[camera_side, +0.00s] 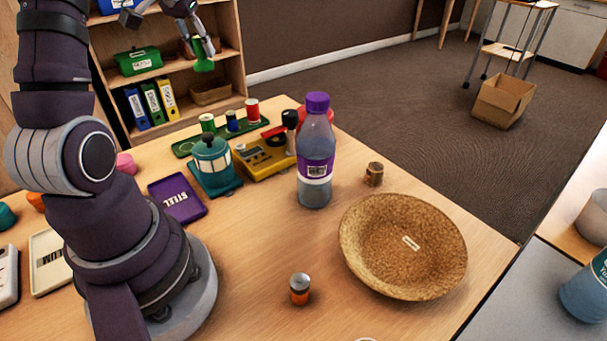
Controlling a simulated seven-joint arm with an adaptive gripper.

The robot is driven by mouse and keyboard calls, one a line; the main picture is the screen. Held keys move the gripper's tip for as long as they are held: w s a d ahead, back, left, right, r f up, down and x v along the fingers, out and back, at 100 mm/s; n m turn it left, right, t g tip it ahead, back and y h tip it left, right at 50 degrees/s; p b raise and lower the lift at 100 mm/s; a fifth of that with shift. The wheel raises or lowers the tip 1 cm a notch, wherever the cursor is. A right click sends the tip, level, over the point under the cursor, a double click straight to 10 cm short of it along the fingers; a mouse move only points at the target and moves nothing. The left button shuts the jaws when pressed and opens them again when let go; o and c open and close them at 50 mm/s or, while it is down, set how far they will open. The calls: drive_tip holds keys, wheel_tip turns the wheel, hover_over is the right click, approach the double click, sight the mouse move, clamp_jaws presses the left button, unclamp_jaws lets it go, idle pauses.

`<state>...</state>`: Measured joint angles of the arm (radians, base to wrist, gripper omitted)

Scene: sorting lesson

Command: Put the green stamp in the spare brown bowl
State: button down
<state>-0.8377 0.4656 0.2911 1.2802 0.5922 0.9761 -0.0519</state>
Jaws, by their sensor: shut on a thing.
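My gripper (200,46) is at the upper left, high above the table, with the shelf unit behind it in the picture. It is shut on the green stamp (204,64), which hangs below the fingers. The fingers hide part of the stamp. The brown bowl (365,221) stands on the right part of the table, wide and shallow, with a small pale label inside. No other object shows in it. The gripper and stamp are far up and left of the bowl in the picture.
A tall purple-capped bottle (316,150) stands just left of the bowl, with a small brown cylinder (374,174) nearby. A teal lantern (212,160), a yellow device (262,158) and a purple tray (177,199) stand further left. An orange-and-grey cylinder (299,288) stands at the front.

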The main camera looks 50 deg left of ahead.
drive_tip(key=w+d+m+h, duration=0.1)
drive_tip(key=w+d+m, duration=0.3)
drive_tip(key=w+d, duration=0.5)
drive_tip(key=m+h, duration=0.5)
drive_tip(key=m, duration=0.6)
hover_over(396, 254)
drive_tip(key=shift+g, duration=0.3)
wheel_tip(396, 254, down, 16)
drive_tip(key=c, duration=0.8)
unclamp_jaws()
